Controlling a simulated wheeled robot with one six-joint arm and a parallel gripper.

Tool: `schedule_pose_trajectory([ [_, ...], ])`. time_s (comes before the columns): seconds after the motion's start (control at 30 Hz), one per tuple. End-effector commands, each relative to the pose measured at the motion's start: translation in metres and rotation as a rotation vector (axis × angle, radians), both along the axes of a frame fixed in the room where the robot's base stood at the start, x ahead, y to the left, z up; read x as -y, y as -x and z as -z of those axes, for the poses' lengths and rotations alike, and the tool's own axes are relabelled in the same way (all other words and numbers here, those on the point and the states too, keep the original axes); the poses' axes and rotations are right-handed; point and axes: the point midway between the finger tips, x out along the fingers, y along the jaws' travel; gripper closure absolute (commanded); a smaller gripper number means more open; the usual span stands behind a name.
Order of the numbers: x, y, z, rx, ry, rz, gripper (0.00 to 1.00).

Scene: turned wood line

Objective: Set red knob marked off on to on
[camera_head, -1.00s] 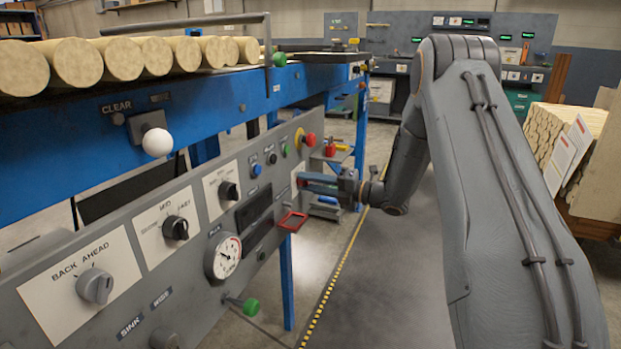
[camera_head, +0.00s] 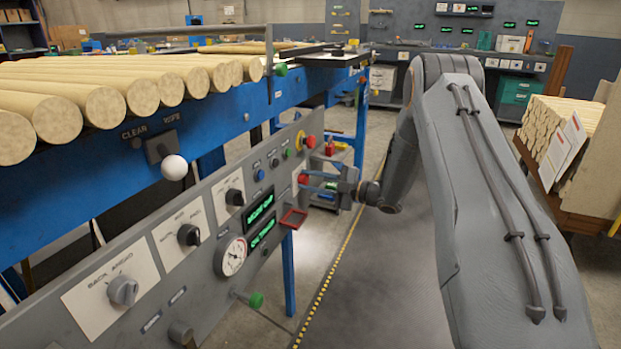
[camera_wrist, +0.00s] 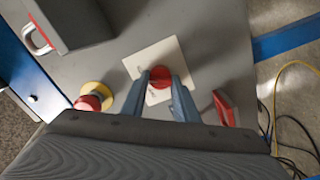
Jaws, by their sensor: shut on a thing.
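The red knob (camera_wrist: 160,75) sits on a white label plate (camera_wrist: 172,55) on the grey panel, in the middle of the wrist view. My gripper (camera_wrist: 160,88) is shut on it, with one finger on each side. In the head view my gripper (camera_head: 308,182) reaches the far end of the panel, and the red knob (camera_head: 303,178) shows as a small red spot at its fingertips. The marks on the plate are mostly hidden or too small to read. Two displays (camera_head: 262,208) on the panel are lit green.
A red mushroom button on a yellow ring (camera_wrist: 90,98) is close left of my gripper in the wrist view. A red-edged holder (camera_wrist: 225,107) is close on the right. Other black knobs (camera_head: 189,235) and a gauge (camera_head: 234,256) are on the panel. Open floor lies right.

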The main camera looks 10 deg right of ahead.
Motion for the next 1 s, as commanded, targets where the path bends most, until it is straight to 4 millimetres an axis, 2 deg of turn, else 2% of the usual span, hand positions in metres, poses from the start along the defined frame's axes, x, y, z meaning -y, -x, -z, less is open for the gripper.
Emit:
schedule_pose_trajectory([
  [0.4, 0.0012, -0.0001, -0.0002, -0.163, -0.117, 0.002, 0.95],
  [0.97, 0.0012, -0.0003, 0.0002, -0.189, -0.136, 0.002, 0.95],
  [1.0, 0.0012, -0.0003, 0.0002, -0.189, -0.136, 0.002, 0.71],
])
